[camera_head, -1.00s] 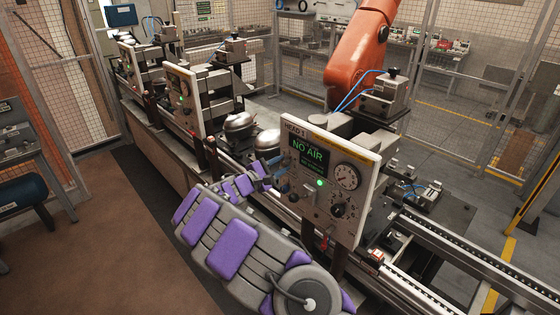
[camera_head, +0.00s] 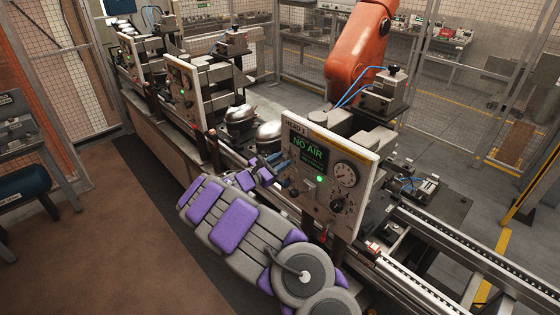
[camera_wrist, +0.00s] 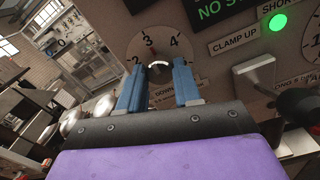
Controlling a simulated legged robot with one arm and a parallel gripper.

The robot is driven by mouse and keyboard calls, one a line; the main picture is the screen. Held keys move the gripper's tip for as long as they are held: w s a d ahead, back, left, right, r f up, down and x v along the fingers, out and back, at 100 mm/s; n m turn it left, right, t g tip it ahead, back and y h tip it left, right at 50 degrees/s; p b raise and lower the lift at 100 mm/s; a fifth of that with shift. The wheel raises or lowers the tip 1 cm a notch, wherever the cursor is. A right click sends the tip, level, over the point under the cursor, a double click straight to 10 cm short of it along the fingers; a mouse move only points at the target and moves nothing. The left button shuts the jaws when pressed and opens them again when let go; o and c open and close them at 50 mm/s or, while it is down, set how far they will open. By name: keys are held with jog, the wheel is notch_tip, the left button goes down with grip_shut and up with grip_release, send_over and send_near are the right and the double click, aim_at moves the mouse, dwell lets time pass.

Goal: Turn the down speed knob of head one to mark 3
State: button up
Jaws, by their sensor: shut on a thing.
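In the wrist view my gripper (camera_wrist: 159,76) has its two blue fingers on either side of the down speed knob (camera_wrist: 158,65), shut on it. Only the knob's pale top edge shows between the fingers. The dial plate (camera_wrist: 160,48) behind it carries the marks 2, 3 and 4. A red pointer line shows just below the 3. In the head view my gripper (camera_head: 277,169) is at the left edge of the HEAD 1 panel (camera_head: 322,203), where the fingers hide the knob.
In the wrist view a clamp lever (camera_wrist: 257,77) stands just right of my fingers. Silver compressor domes (camera_head: 270,135) sit behind.

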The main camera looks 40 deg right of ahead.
jog(key=shift+f, duration=0.15)
jog(key=o, duration=0.8)
jog(key=shift+o, duration=1.2)
jog(key=s+a, duration=0.1)
jog(key=a, duration=1.6)
jog(key=shift+s+a, duration=0.15)
jog(key=shift+a, duration=0.1)
